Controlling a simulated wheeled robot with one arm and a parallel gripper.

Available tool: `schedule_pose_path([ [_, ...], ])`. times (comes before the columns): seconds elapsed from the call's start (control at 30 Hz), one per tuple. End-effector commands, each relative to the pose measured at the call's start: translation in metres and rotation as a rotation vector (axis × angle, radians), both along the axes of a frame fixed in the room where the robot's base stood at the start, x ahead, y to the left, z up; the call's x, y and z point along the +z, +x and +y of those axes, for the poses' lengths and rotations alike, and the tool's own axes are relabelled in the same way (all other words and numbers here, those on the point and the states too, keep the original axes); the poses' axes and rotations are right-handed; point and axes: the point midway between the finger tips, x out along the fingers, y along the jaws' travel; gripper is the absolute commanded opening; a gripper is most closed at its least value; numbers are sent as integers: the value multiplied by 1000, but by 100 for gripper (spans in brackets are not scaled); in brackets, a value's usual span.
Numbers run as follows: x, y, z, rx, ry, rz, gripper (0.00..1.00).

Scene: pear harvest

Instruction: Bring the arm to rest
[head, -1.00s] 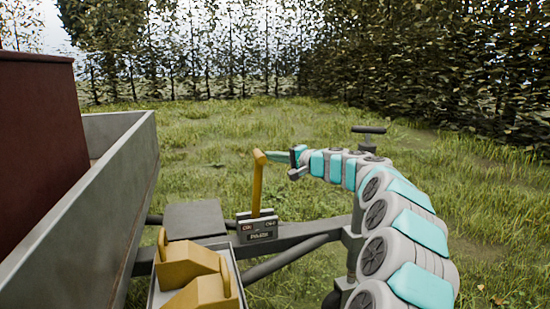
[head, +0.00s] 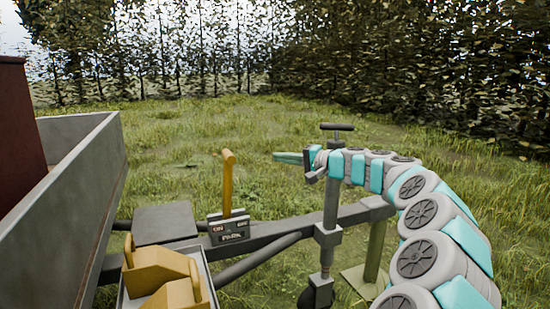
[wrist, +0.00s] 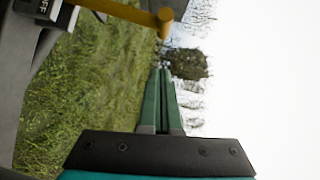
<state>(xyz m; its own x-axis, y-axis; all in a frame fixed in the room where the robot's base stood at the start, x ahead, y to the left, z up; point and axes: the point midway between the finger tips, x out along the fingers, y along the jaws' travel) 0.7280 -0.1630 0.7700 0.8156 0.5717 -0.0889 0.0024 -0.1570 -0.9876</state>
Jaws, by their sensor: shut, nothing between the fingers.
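My gripper (head: 289,158) is at the end of my teal and grey arm, right of centre in the head view. Its slim green fingers point left toward a yellow lever and are apart from it. In the wrist view the fingers (wrist: 160,95) lie together with nothing between them. The yellow lever (head: 228,180) stands upright on a small dark control box (head: 229,230) with white lettering. In the wrist view the lever (wrist: 125,12) crosses the top, beyond the fingertips.
A grey trailer wall (head: 75,195) and a dark red box (head: 20,130) fill the left. Yellow blocks (head: 160,270) sit in a tray below. A jack post (head: 330,200) stands beside my gripper on the drawbar (head: 290,225). Open grass (head: 220,125) lies behind, before a hedge.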

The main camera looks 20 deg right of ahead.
Motion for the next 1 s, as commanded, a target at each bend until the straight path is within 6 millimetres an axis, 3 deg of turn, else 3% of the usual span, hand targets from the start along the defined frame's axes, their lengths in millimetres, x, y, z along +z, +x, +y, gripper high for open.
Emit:
schedule_pose_path([
  [0.4, 0, 0, 0, -1, 0, 0, 0],
  [0.53, 4, -5, 17, 31, -15, 8, 0],
  [0.63, 9, -19, 57, 106, -57, 28, 0],
  [0.77, 11, -58, 134, 252, -157, 79, 0],
  [0.9, -4, -120, 208, 415, -300, 159, 0],
  [1.0, -24, -174, 248, 524, -423, 227, 0],
])
